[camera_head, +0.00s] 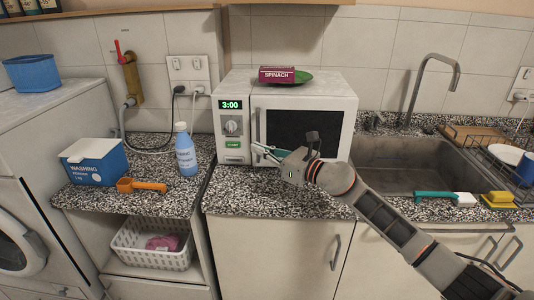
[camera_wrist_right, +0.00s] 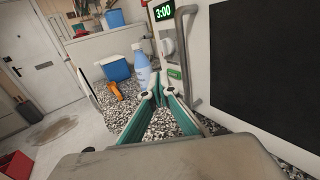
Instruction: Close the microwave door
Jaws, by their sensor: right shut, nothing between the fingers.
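The white microwave (camera_head: 232,160) stands on the speckled counter, with its 3:00 display and dial on the left side. Its door (camera_head: 304,130), with a dark window, looks shut or nearly shut; I cannot tell whether a small gap is left. The door handle (camera_head: 257,125) is a vertical bar at the door's left edge, and it also shows in the right wrist view (camera_wrist_right: 186,55). My right gripper (camera_head: 262,150) is in front of the door's lower left, close to the handle. Its teal fingers (camera_wrist_right: 157,90) are shut and empty. My left gripper is not in view.
A blue bottle (camera_head: 185,152), a washing powder box (camera_head: 95,163) and an orange scoop (camera_head: 140,185) stand to the left. The sink (camera_head: 400,165) is to the right.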

